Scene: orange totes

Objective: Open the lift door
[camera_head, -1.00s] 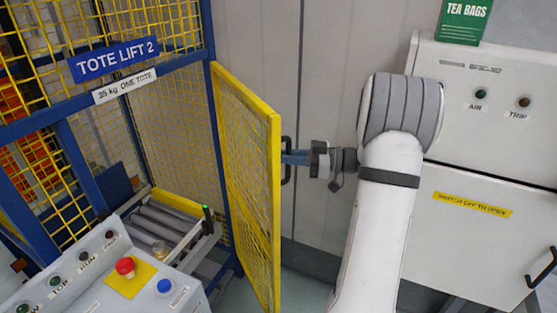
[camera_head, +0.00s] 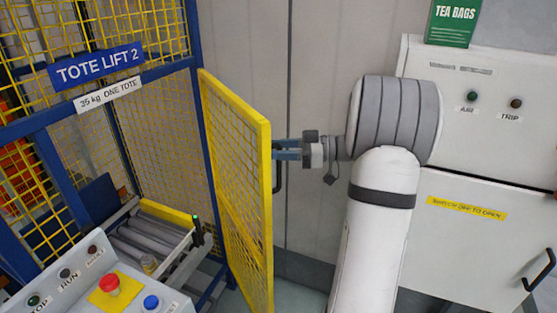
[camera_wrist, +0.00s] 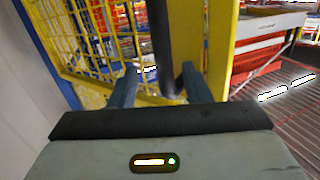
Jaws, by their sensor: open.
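The lift door (camera_head: 263,190) is a yellow mesh panel hinged on the blue frame of the tote lift. In the head view it stands swung outward, away from the lift opening. Its dark upright handle (camera_head: 278,168) is on the door's outer face near the free edge; it also shows in the wrist view (camera_wrist: 163,45). My gripper (camera_head: 279,150) is at the handle. In the wrist view its two blue-grey fingers (camera_wrist: 160,84) are apart, with the handle between them and a gap on each side. The fingertips are partly hidden behind the handle and door edge in the head view.
Tote Lift 2 (camera_head: 95,70) has a roller bed (camera_head: 150,238) inside. A control panel with a red button (camera_head: 109,285) stands in front. A pale cabinet (camera_head: 470,130) with a green tea bags box (camera_head: 455,22) is at right. A grey wall is behind the door.

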